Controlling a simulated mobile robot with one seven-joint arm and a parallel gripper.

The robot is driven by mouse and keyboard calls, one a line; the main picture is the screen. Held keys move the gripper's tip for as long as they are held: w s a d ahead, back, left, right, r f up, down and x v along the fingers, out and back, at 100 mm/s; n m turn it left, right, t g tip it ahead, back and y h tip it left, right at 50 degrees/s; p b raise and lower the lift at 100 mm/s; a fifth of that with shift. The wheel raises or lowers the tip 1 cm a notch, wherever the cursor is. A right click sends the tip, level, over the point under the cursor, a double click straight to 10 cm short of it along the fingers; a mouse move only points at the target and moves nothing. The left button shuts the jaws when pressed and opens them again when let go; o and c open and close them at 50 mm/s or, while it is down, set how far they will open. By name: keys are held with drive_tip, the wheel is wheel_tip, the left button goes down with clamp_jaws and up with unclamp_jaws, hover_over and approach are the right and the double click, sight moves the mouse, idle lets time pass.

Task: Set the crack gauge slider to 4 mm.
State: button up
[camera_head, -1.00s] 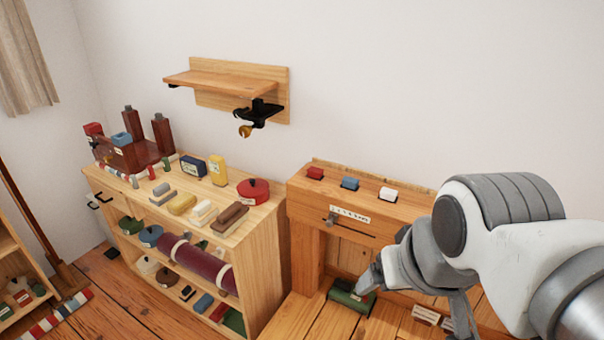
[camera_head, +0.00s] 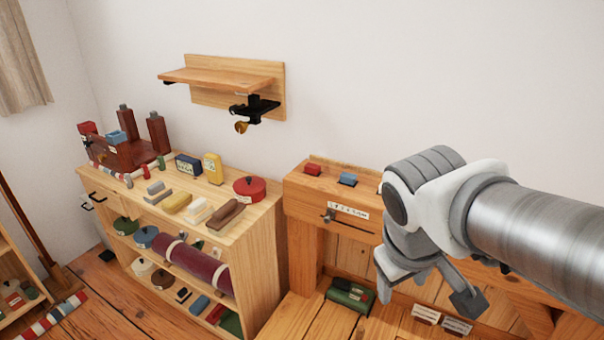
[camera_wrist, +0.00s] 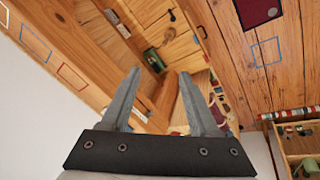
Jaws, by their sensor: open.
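The crack gauge is on the front face of the wooden bench in the head view. Its small dark metallic slider (camera_head: 329,216) sits near the left end of the white scale strip (camera_head: 349,211). The numerals are too small to read surely, so I cannot tell the slider's exact mark. My gripper (camera_head: 426,293) is right of and below the gauge, apart from it, with its fingers spread. In the wrist view my gripper (camera_wrist: 158,75) is open with nothing between its fingers; I cannot make out the slider there.
A green case (camera_head: 350,294) lies below the bench, left of my gripper. A loaded shelf unit (camera_head: 255,238) stands left. A bracketed wall shelf (camera_head: 222,80) hangs above.

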drive_tip(key=w+d+f+n+g+h+b, duration=0.1)
drive_tip(key=w+d+f+n+h+b, duration=0.25)
drive_tip(key=w+f+n+h, duration=0.3)
drive_tip(key=n+t+h+b, duration=0.1)
drive_tip(key=n+t+b, duration=1.1)
drive_tip(key=n, duration=0.8)
approach(326, 221)
drive_tip(key=shift+t, duration=0.3)
drive_tip(key=b+x, duration=0.1)
drive_tip(key=x, duration=0.4)
drive_tip(key=b+x, duration=0.1)
drive_tip(key=x, duration=0.4)
drive_tip(key=shift+w+d+f, duration=0.15)
drive_tip(key=shift+d+f, duration=0.05)
drive_tip(key=shift+d, duration=0.05)
clamp_jaws()
